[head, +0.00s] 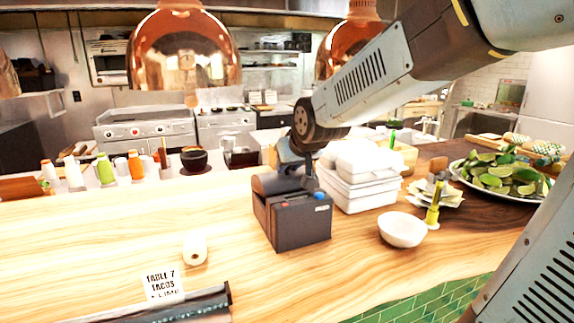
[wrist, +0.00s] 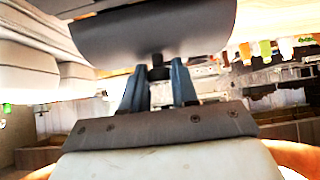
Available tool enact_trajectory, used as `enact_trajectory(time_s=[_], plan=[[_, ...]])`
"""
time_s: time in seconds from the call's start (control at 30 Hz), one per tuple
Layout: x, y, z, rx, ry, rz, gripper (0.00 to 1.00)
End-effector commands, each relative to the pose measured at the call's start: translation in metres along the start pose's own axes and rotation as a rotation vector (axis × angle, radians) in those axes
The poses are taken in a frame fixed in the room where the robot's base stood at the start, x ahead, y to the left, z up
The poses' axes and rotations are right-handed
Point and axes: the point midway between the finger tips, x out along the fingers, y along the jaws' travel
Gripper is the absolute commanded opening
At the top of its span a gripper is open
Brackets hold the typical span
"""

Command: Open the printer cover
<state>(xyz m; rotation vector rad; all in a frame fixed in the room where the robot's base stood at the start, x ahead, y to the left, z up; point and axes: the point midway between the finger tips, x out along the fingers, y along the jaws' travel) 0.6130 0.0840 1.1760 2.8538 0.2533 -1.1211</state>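The printer (head: 292,222) is a dark grey box on the wooden counter, with a blue button on its top right. Its curved dark cover (head: 272,184) stands up from the top at the back, so it looks raised; how far is hard to tell. My gripper (head: 295,168) is just above and behind the cover, partly hidden by it. In the wrist view the cover (wrist: 150,35) fills the top middle. The two blue-grey fingers of my gripper (wrist: 158,82) are apart, with their tips close to the cover's edge. A small dark piece shows between them; contact is unclear.
White stacked containers (head: 362,180) stand right beside the printer. A white bowl (head: 402,229) and a yellow bottle (head: 433,212) are further right. A paper roll (head: 195,249) and an order ticket (head: 163,285) lie front left. Copper lamps (head: 183,50) hang above. The left counter is mostly clear.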

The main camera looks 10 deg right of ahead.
Motion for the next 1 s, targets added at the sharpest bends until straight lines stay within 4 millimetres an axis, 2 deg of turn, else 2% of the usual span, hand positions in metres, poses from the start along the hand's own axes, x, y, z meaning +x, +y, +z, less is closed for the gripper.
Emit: enact_trajectory(time_s=[0.03, 0.27, 0.53, 0.67, 1.0], plan=[[0.002, 0.001, 0.003, 0.001, -0.009, 0.001, 0.32], [0.001, 0.000, 0.002, 0.000, -0.005, 0.000, 0.53], [0.000, -0.001, 0.001, -0.001, -0.002, -0.001, 0.53], [-0.007, -0.001, 0.000, -0.001, 0.000, -0.001, 0.53], [-0.053, -0.002, 0.000, -0.002, 0.003, -0.002, 0.53]])
